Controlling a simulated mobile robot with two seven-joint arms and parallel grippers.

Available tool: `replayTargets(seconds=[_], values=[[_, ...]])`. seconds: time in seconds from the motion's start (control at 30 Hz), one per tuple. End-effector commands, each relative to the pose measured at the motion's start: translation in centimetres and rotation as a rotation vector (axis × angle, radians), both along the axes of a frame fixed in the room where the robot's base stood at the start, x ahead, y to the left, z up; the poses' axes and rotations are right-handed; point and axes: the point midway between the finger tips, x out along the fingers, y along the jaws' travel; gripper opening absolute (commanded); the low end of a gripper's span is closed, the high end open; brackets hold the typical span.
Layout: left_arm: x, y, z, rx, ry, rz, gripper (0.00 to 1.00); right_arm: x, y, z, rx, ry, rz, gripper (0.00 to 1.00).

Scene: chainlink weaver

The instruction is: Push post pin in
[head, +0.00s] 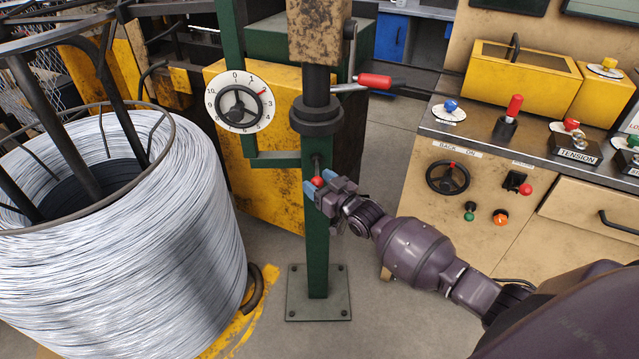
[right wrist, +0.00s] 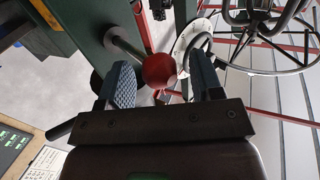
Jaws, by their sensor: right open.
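The post pin has a red ball knob (head: 317,181) on a grey shaft and sits in the green post (head: 317,245). In the right wrist view a length of bare shaft (right wrist: 127,45) shows between the post and the red ball (right wrist: 160,71). My right gripper (head: 324,187) is open at the knob, with its blue pads on either side of the ball. In the right wrist view a gap shows between the ball and the right-hand pad; whether the left-hand pad touches the ball I cannot tell. My left gripper is not in view.
A large wire coil (head: 120,245) stands to the left of the post. A dial with a handwheel (head: 240,105) and a lever with a red grip (head: 375,81) are above the pin. A control bench (head: 480,145) with knobs and levers is at the right.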

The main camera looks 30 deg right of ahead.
Motion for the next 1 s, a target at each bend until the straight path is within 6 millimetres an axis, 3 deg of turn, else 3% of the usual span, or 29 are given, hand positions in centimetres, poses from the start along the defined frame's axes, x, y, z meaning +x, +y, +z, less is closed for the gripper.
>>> replayTargets(seconds=[0.13, 0.5, 0.67, 0.87, 1.0], values=[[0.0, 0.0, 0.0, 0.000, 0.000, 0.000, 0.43, 0.0, 0.0, 0.0, 0.000, 0.000, 0.000, 0.57], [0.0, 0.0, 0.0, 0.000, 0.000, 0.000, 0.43, 0.0, 0.1, 0.0, 0.001, 0.000, 0.001, 0.00], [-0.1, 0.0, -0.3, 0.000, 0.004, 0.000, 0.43, 0.3, 0.0, -0.1, 0.000, 0.000, 0.002, 0.00], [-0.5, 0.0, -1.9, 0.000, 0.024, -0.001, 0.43, 2.6, -1.2, -0.5, -0.002, 0.003, 0.003, 0.00], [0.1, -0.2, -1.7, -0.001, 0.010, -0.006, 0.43, 3.9, -1.8, -0.4, 0.000, 0.002, 0.003, 0.00]])
